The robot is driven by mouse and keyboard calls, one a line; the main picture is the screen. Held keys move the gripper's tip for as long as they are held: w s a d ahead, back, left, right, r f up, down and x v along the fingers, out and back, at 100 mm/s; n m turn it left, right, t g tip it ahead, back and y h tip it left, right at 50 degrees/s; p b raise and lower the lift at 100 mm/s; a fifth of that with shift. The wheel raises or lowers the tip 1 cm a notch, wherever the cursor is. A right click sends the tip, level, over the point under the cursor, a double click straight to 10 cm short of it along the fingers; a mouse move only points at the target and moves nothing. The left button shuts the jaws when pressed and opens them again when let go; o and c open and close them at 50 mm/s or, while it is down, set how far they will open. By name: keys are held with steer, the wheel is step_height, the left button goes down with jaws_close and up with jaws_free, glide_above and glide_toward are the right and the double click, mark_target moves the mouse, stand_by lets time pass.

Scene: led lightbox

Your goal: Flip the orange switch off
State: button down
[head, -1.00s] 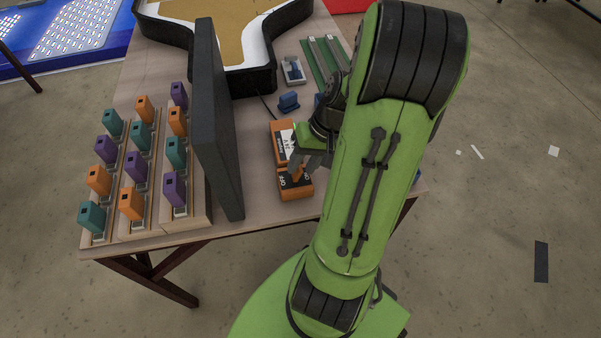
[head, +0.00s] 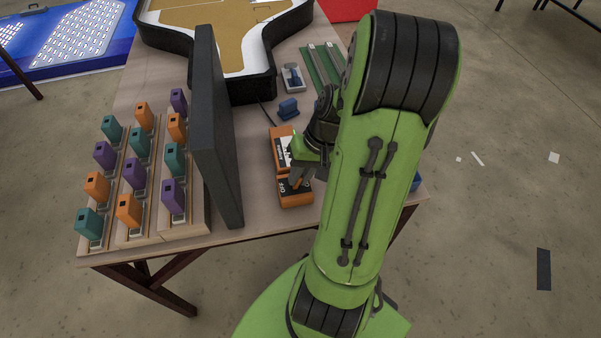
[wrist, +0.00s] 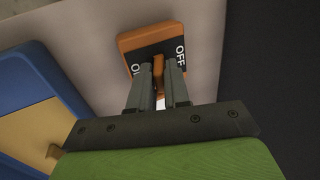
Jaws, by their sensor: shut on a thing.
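The orange switch has an orange base (head: 295,198) near the table's front edge, with a black OFF label at its left in the head view. In the wrist view its base (wrist: 130,42) shows ON at the left and OFF at the right. My gripper (wrist: 159,68) is shut on the orange lever (wrist: 158,64), which shows between the two fingertips. In the head view my gripper (head: 298,180) is over the switch, and my arm hides part of it. I cannot tell the lever's exact tilt.
A tall dark panel (head: 217,130) stands left of the switch. Beyond it are rows of teal, orange and purple blocks (head: 135,172). An orange box with a white face (head: 282,150) lies behind the switch. A blue box (wrist: 38,80) is beside it in the wrist view.

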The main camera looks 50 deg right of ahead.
steer(key=g+h, duration=0.1)
steer(key=a+h, duration=0.1)
steer(key=shift+w+r+g+h, duration=0.15)
steer(key=shift+w+g+h, duration=0.15)
steer(key=shift+w+g, duration=0.1)
steer(key=shift+w+a+g+h, duration=0.15)
steer(key=shift+a+g+h, duration=0.1)
steer(key=shift+g+h, duration=0.45)
steer(key=shift+w+a+g+h, duration=0.1)
steer(key=shift+a+g+h, duration=0.25)
steer(key=shift+h, duration=0.55)
steer(key=shift+d, duration=0.1)
steer(key=c, duration=1.2)
jaws_free()
steer(key=p+v, duration=0.6)
steer(key=v, duration=0.9)
steer(key=shift+w+r, duration=0.25)
